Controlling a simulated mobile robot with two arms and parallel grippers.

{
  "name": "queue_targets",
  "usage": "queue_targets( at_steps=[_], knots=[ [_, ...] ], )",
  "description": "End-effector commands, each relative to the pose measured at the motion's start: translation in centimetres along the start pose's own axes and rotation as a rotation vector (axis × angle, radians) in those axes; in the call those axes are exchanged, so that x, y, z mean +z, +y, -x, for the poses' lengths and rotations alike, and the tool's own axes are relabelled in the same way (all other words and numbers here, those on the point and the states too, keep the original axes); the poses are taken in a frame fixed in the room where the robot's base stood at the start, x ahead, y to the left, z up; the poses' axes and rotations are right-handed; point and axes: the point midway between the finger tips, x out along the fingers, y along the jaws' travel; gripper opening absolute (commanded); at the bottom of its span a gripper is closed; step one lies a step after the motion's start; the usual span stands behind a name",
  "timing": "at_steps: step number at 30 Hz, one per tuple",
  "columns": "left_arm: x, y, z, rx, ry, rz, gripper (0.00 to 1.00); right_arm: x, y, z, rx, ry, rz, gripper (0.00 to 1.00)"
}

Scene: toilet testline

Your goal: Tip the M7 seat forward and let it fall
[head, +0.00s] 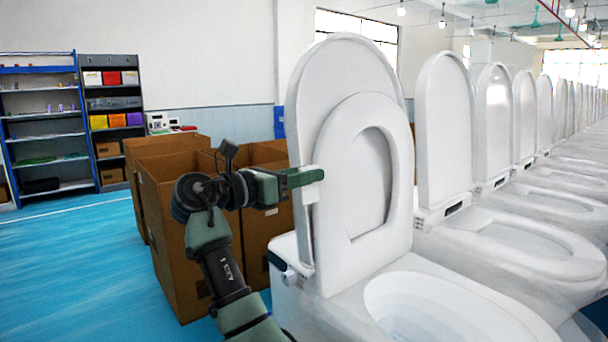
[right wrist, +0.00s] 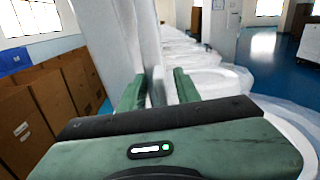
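The nearest toilet (head: 463,300) has its white lid (head: 335,75) and ring-shaped seat (head: 402,160) raised. The seat stands upright in front of the lid, leaning back towards it. My right gripper (head: 308,183) is at the left edge of the raised lid and seat, about halfway up. In the right wrist view its two green fingers (right wrist: 160,88) are apart. White lid and seat edges rise just beyond them; whether a finger touches the seat or sits between seat and lid I cannot tell. My left gripper is not in view.
A row of similar toilets with raised lids (head: 443,130) runs to the right, close beside the nearest one. Open cardboard boxes (head: 170,220) stand behind my right arm. Shelves (head: 45,130) stand at the far left. Blue floor (head: 75,260) is clear at the left.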

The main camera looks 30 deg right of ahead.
Motion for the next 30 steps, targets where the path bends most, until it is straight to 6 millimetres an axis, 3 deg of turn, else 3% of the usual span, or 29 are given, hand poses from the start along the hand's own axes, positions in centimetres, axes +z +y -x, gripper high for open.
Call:
queue_targets(
  at_steps=[2,6,30],
  knots=[
    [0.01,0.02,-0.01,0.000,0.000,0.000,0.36,-0.02,0.00,0.01,0.000,0.000,0.000,0.33],
    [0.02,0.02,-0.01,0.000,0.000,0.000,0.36,-0.03,0.01,0.02,0.000,0.000,0.000,0.00],
    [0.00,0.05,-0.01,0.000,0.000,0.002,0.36,-0.04,0.02,0.06,0.001,0.000,0.000,0.00]
  ],
)
